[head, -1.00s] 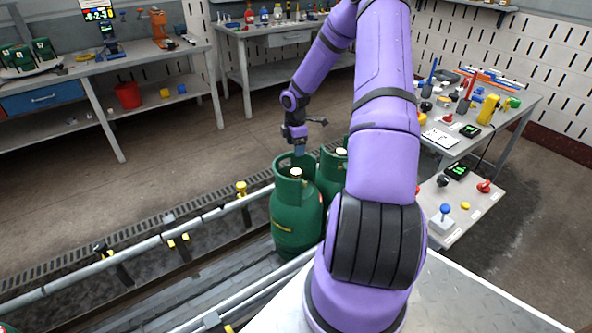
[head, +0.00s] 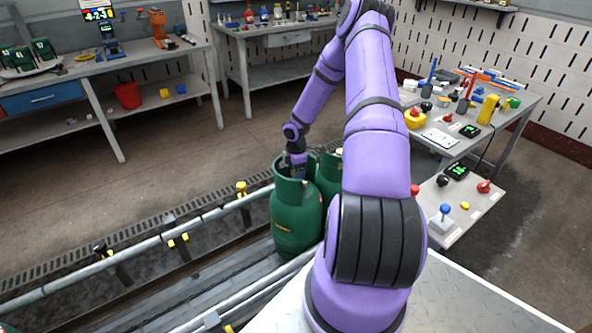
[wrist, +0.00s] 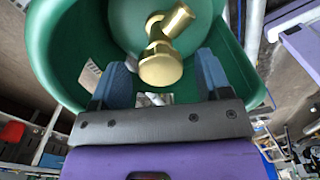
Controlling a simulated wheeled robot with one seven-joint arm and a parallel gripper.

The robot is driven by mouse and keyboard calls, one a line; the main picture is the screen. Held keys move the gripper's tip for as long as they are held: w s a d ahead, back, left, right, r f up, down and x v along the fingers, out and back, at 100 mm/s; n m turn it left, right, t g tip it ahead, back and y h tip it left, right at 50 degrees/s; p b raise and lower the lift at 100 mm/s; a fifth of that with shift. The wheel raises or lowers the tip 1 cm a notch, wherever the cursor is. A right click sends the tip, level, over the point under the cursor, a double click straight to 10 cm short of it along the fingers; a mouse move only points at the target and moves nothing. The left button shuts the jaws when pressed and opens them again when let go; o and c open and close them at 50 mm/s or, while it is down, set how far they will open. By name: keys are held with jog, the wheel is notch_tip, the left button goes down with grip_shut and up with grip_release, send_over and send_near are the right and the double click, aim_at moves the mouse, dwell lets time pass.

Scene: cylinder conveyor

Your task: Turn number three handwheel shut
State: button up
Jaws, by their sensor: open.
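A green gas cylinder (head: 296,222) stands on the conveyor in the head view. My gripper (head: 298,172) points down into its top collar, which hides the fingertips there. In the wrist view, the brass valve (wrist: 177,22) sits inside the green collar (wrist: 52,55). Its round brass handwheel (wrist: 161,68) lies between my two blue-grey fingers, with a gap on both sides. My gripper is open and not closed on it. A second green cylinder (head: 327,180) stands just behind to the right, partly hidden by my arm. I cannot read a number on either cylinder.
The conveyor's near rail (head: 243,299) and far rail (head: 150,243) run along the cylinders. A side table (head: 447,235) with knobs and a small display stands at right. A workbench (head: 105,72) stands at the far left. The floor behind the conveyor is clear.

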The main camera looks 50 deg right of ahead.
jog(key=c, duration=0.9)
jog(key=shift+c, duration=0.2)
jog(key=shift+m, duration=0.4)
jog(key=m, duration=0.4)
jog(key=shift+m, duration=0.4)
jog(key=m, duration=0.4)
jog(key=shift+m, duration=0.3)
jog(key=m, duration=1.3)
jog(key=shift+m, duration=0.7)
